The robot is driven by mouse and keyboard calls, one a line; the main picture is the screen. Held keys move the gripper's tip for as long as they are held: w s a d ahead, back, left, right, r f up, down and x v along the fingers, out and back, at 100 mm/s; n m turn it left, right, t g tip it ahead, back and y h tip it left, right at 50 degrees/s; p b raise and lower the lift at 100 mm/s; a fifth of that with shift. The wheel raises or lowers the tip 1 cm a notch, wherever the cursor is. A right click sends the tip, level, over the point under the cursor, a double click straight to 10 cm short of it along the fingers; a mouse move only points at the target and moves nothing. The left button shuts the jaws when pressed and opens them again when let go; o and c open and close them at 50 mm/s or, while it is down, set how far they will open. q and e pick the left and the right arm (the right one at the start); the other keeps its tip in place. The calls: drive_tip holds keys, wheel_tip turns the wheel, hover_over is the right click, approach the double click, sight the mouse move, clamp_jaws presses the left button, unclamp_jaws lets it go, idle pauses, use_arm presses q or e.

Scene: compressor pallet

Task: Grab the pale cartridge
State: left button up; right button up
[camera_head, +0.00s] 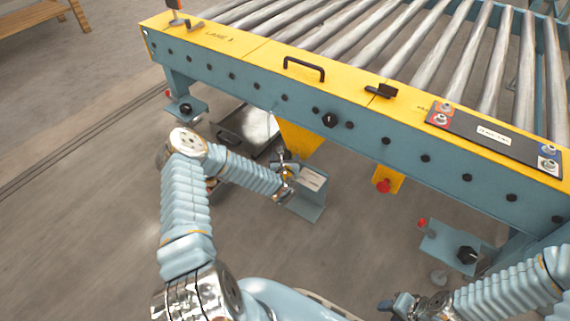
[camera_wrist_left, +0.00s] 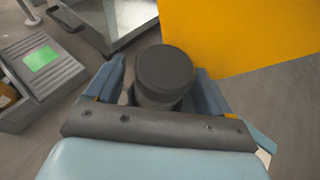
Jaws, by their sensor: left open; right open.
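I cannot clearly make out a pale cartridge in either view. In the left wrist view a dark grey round-topped cylinder (camera_wrist_left: 165,72) sits between the spread fingers of my left gripper (camera_wrist_left: 158,88); its lower part is mostly hidden, and I cannot tell whether it belongs to the cartridge. In the head view my left gripper (camera_head: 287,176) is open, low in front of the conveyor, beside a blue-grey bracket with a pale label (camera_head: 312,180). The gripper hides what is between its fingers there. My right gripper (camera_head: 398,304) is open near the bottom edge, away from the bracket.
The roller conveyor's yellow and blue side rail (camera_head: 270,88) runs above my left gripper. A yellow panel (camera_wrist_left: 245,32) stands close beyond it. A metal tray (camera_head: 232,128) lies behind the left forearm.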

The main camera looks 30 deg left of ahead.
use_arm(q)
drive_tip(key=c, duration=1.1)
